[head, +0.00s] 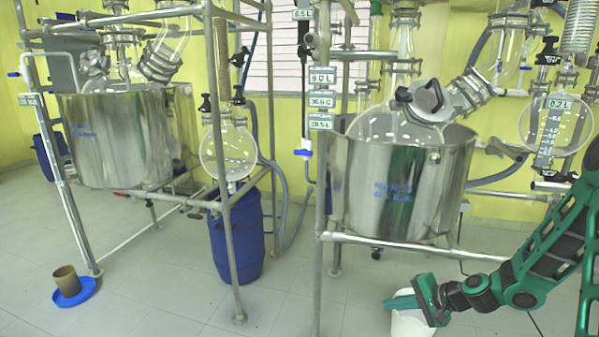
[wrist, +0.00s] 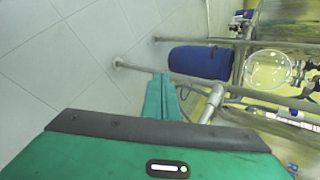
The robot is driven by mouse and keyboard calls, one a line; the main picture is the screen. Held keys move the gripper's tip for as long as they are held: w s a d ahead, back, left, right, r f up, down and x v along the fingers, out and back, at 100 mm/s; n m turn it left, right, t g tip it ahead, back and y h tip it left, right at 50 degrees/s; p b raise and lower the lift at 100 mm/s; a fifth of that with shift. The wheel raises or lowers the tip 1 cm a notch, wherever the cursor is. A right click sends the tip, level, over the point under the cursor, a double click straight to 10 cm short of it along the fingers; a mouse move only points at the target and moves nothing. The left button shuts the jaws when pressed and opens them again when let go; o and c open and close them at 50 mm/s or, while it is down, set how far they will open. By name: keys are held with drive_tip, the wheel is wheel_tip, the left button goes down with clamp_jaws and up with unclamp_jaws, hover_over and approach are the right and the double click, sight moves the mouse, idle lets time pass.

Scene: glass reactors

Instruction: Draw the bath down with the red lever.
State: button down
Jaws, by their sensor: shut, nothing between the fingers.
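A steel bath (head: 408,190) with blue lettering hangs in the right frame, around a glass reactor. A second steel bath (head: 130,135) stands in the left frame. A small dark fitting (head: 376,254) shows under the right bath, too small to tell. My gripper (head: 388,303) is low at the right, below and in front of the right bath, pointing left above a white bucket. Its green fingers are together and empty; they also show in the wrist view (wrist: 160,78).
The white bucket (head: 412,326) stands on the floor under my gripper. A blue drum (head: 236,240) stands behind a steel post between the frames; it also shows in the wrist view (wrist: 200,62). A blue dish (head: 76,293) with a brown cup is at left. Floor is clear front centre.

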drive_tip(key=s+d+r+n+g+h, duration=0.25)
drive_tip(key=s+d+r, duration=0.35)
drive_tip(key=s, duration=0.3)
drive_tip(key=s+d+r+n+g+h, duration=0.2)
drive_tip(key=s+d+r+h, duration=0.3)
drive_tip(key=s, duration=0.3)
drive_tip(key=s+d+r+g, duration=0.1)
drive_tip(key=s+r, duration=0.4)
drive_tip(key=s, duration=0.4)
drive_tip(key=s+d+r+g, duration=0.1)
drive_tip(key=s+r, duration=0.5)
drive_tip(key=s, duration=0.4)
drive_tip(key=shift+d+r, duration=0.2)
drive_tip(key=shift+d, duration=0.05)
drive_tip(key=shift+m, duration=0.25)
